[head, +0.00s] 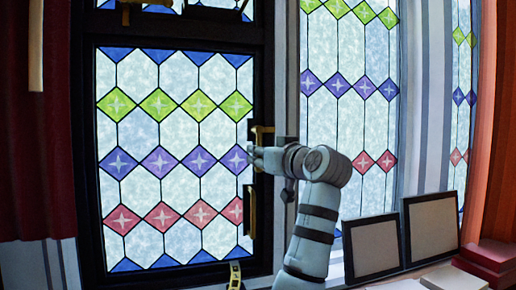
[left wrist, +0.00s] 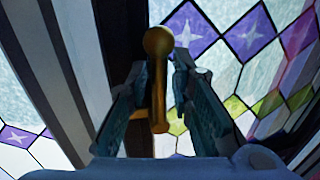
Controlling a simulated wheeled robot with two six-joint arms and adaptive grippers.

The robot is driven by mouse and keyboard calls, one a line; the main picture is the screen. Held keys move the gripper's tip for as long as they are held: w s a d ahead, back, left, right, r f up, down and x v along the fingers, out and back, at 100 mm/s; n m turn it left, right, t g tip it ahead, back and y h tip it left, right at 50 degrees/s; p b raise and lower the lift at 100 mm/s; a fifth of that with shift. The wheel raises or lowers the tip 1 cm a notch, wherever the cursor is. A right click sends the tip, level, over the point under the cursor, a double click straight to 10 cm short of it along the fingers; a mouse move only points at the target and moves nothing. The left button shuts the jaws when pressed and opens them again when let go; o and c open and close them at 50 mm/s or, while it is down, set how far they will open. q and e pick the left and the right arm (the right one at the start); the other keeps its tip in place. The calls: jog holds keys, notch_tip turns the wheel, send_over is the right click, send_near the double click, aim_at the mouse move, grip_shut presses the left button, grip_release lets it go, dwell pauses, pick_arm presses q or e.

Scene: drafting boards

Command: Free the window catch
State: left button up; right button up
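The window catch (head: 263,130) is a brass piece on the dark right-hand stile of the leaded window (head: 180,140). In the left wrist view the catch (left wrist: 157,85) shows as a brass lever with a round knob. My left gripper (head: 256,157) is at the stile, just below the top of the catch. In the left wrist view its two fingers (left wrist: 168,75) stand apart, with the lever between them. My right gripper is in neither view.
A second brass fitting (head: 249,210) sits lower on the stile. Two dark-framed panels (head: 372,248) (head: 432,226) lean on the sill at right, near pale papers or books (head: 452,278) and red blocks (head: 488,262). A red curtain (head: 35,140) hangs at left.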

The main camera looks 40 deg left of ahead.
pick_arm(q)
jog(key=shift+w+a, duration=0.1)
jog(key=shift+a, duration=0.35)
jog(key=shift+w+d, duration=0.1)
jog(key=shift+d, duration=0.1)
jog(key=shift+c, duration=0.5)
jog(key=shift+a, duration=0.1)
grip_shut()
